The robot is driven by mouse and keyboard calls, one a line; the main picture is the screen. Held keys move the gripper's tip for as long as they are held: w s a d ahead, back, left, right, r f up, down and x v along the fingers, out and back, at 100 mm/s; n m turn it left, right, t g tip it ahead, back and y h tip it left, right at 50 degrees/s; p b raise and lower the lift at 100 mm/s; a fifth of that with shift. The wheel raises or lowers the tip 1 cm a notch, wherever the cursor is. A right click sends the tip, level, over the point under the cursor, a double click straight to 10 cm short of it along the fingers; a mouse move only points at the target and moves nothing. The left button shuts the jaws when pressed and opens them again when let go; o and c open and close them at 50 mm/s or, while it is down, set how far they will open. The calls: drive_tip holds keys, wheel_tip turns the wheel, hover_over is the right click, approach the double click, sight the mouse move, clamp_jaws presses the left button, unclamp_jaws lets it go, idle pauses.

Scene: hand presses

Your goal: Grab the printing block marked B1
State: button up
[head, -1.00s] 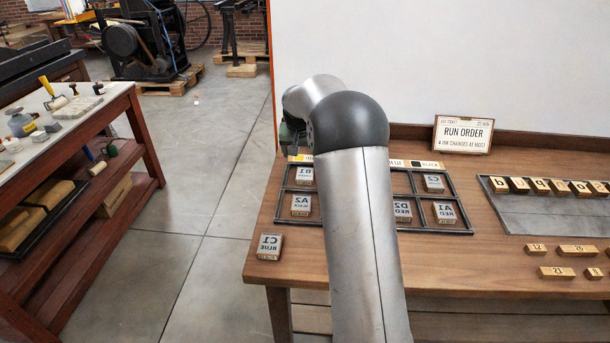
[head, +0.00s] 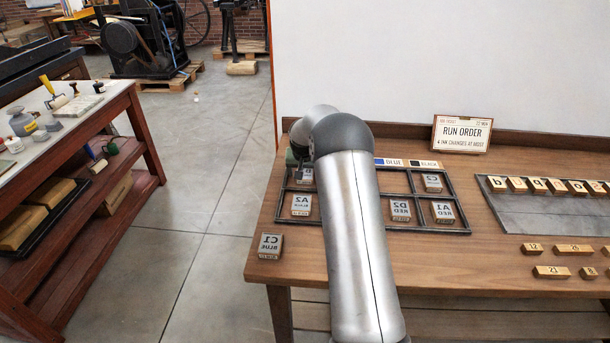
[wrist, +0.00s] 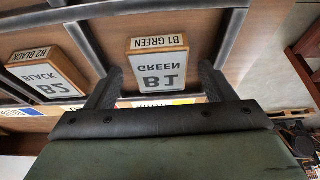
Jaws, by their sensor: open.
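The B1 block (wrist: 158,72) has a pale face marked "B1 GREEN" and a wooden edge labelled the same. In the wrist view it lies between my gripper's (wrist: 160,74) two dark fingers, with gaps on both sides. My gripper is open and holds nothing. In the head view B1 (head: 305,177) lies in the upper left cell of the divided tray (head: 410,183), partly covered by my gripper (head: 297,168). How far the fingertips are above the tray cannot be told.
The B2 black block (wrist: 48,74) lies in the neighbouring cell. Dark tray dividers run around the cells. C2 (head: 432,182), D2 (head: 400,209) and A1 (head: 443,211) lie in other cells. C1 (head: 270,246) lies outside the tray on the bench, near its left edge.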

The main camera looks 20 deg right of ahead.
drive_tip(key=c, duration=1.1)
drive_tip(key=shift+r, duration=0.2)
